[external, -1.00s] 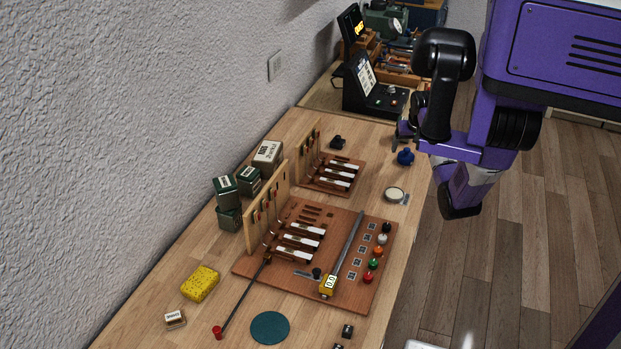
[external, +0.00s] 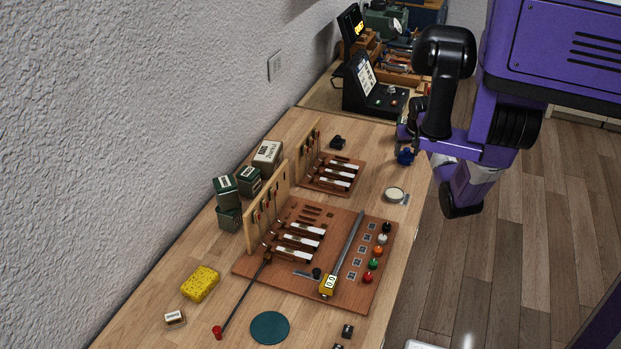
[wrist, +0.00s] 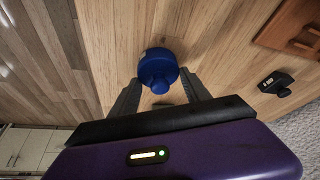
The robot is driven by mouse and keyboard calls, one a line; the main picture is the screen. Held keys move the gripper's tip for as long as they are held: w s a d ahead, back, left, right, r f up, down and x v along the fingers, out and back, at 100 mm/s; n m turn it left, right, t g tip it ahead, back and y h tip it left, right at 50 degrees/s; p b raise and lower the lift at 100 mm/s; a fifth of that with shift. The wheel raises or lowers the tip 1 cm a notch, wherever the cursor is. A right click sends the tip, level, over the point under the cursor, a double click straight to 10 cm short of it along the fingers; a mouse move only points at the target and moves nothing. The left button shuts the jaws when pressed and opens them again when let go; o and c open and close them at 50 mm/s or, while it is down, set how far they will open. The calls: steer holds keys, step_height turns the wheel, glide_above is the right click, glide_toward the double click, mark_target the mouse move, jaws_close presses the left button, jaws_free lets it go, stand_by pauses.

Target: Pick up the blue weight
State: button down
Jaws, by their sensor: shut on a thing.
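The blue weight (external: 405,157) is a small round piece with a knob on top, near the right edge of the wooden workbench. In the wrist view the blue weight (wrist: 158,68) sits upright between the two dark fingers. My gripper (external: 404,145) is at the weight from above; it also shows in the wrist view (wrist: 160,86). It is shut on the weight, with one finger on each side. The weight seems to be still on the bench surface; I cannot tell any lift. The arm partly hides the gripper in the external view.
A small black piece (external: 337,142) stands to the left of the weight. A round white-topped dish (external: 395,194) is nearer the camera. A black instrument (external: 375,95) stands behind. The bench edge is close on the right.

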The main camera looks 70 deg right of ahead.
mark_target(407, 149)
steer(key=shift+r, duration=0.15)
step_height(407, 149, up, 20)
steer(key=p, duration=0.2)
stand_by(0.4)
